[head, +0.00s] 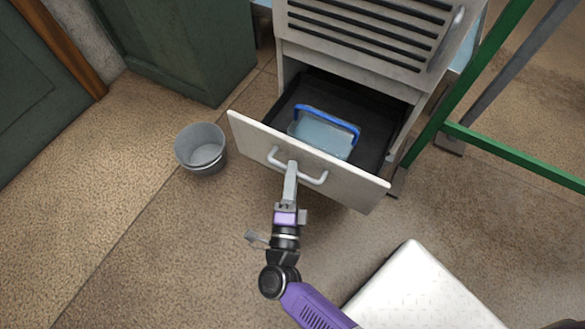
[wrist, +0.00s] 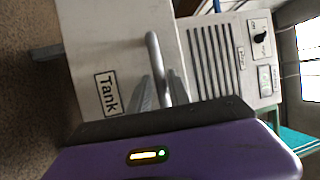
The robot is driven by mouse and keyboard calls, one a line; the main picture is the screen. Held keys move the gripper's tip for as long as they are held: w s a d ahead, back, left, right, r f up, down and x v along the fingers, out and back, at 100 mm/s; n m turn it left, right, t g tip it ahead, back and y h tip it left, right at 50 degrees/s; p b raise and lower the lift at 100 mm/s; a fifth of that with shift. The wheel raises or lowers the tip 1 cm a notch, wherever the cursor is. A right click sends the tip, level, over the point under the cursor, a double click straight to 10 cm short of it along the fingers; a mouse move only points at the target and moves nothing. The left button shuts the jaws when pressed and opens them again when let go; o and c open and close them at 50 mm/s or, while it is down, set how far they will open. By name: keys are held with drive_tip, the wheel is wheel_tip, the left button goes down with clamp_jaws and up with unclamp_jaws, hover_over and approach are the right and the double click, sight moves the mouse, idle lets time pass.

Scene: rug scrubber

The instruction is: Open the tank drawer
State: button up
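The tank drawer (head: 355,180) is pulled well out from the pale cabinet. Its dark inside holds a clear bluish tank (head: 322,134) with a blue handle (head: 330,117). The drawer front bears a grey bar handle (head: 315,180). My gripper (head: 292,168) is at the middle of this handle. The exact contact at the fingertips is partly hidden.
A grey bucket (head: 201,149) stands on the floor left of the drawer. A dark green cabinet (head: 180,45) is behind it. A green metal frame (head: 510,155) stands to the right.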

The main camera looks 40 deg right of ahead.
drive_tip(key=v, duration=0.6)
drive_tip(key=shift+s+a, duration=0.25)
drive_tip(key=shift+a, duration=0.05)
wheel_tip(320, 180, up, 7)
drive_tip(key=w+a+n+t+y, duration=0.25)
drive_tip(key=n+t+y, duration=0.2)
drive_tip(key=n, duration=0.45)
drive_tip(key=s+d+r+n+g+y, duration=0.1)
drive_tip(key=s+r+n+y, duration=0.2)
drive_tip(key=s+n, duration=0.35)
drive_tip(key=s+d+r+n+g+y+p, duration=0.1)
drive_tip(key=s+d+r+n+y, duration=0.15)
drive_tip(key=s+n+y, duration=0.35)
drive_tip(key=s+d+r+n+g+y, duration=0.1)
drive_tip(key=s+r+n, duration=0.35)
drive_tip(key=s, duration=0.35)
wheel_tip(320, 180, up, 31)
drive_tip(key=p, duration=3.1)
drive_tip(key=shift+n+p, duration=0.3)
drive_tip(key=shift+p, duration=0.1)
